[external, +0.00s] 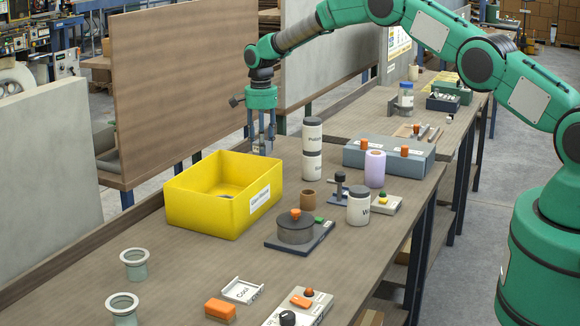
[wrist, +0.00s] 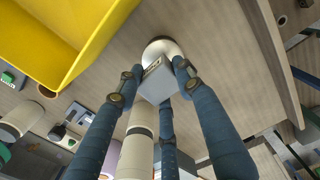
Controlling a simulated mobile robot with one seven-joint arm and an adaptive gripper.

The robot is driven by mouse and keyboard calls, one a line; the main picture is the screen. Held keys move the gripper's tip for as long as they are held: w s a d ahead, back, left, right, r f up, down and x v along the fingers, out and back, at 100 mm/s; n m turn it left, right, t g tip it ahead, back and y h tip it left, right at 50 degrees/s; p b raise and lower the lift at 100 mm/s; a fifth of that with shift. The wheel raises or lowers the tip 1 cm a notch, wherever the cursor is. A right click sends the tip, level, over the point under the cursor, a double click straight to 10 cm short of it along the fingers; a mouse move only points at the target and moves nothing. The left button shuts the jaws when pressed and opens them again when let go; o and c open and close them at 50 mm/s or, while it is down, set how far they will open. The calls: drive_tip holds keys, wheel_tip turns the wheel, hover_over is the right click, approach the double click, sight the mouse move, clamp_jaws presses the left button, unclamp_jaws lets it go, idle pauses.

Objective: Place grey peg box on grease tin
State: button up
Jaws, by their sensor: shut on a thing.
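My gripper (external: 262,145) is shut on a small grey box with a label, the grey peg box (wrist: 158,82). It hangs above the table just behind the yellow bin. In the wrist view the fingers (wrist: 155,84) close on it from both sides. A pale round tin (wrist: 161,47) shows partly behind the box in that view; its label is hidden, so I cannot tell if it is the grease tin. I cannot tell whether box and tin touch. In the external view the bin hides the spot below my gripper.
The yellow bin (external: 190,206) stands close in front of my gripper. A labelled can (external: 358,208), a lilac cylinder (external: 375,169) and a blue-grey case (external: 415,161) are further right. The table's front left is partly clear.

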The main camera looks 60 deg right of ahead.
drive_tip(key=shift+w+d, duration=0.1)
drive_tip(key=shift+w, duration=0.25)
drive_tip(key=shift+f, duration=0.15)
drive_tip(key=shift+f, duration=1.6)
drive_tip(key=shift+f, duration=0.2)
drive_tip(key=o, duration=1.2)
drive_tip(key=shift+o, duration=0.2)
drive_tip(key=shift+r, duration=0.15)
wheel_tip(320, 180, up, 12)
drive_tip(key=shift+f, duration=0.15)
